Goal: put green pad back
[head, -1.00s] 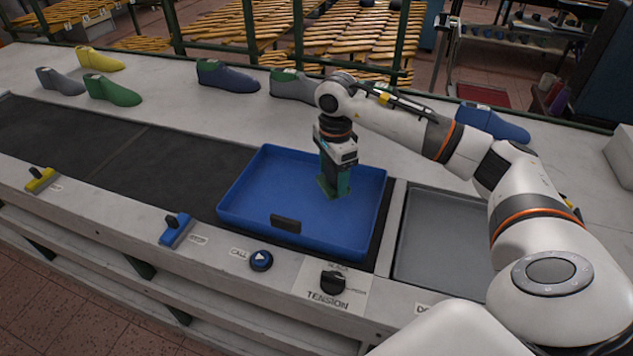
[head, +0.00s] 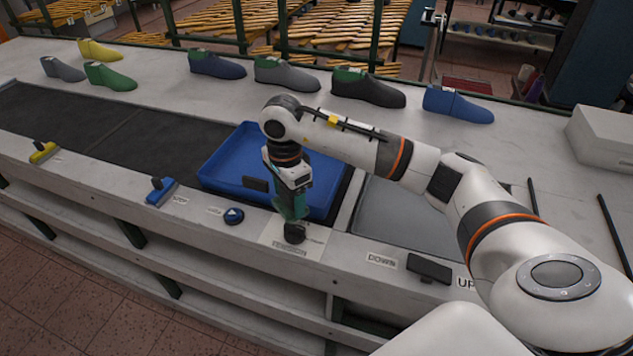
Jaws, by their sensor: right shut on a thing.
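My right gripper (head: 291,208) points down in front of the blue tray's near right corner, above the tension knob (head: 296,232). It is shut on a green piece (head: 281,205), which I take to be the green pad; its outline is small and partly hidden by the fingers. I cannot tell whether the piece touches the panel or the knob. The blue tray (head: 222,165) sits at the end of the dark belt, and its visible floor is empty; the arm hides its right part. My left gripper is not in view.
Shoe lasts in several colours, including a green one (head: 110,77), stand along the back. On the front edge are a yellow handle (head: 43,152), a blue handle (head: 161,190), a blue call button (head: 233,216) and a black rocker (head: 429,268). A grey recessed plate (head: 400,215) lies right of the tray.

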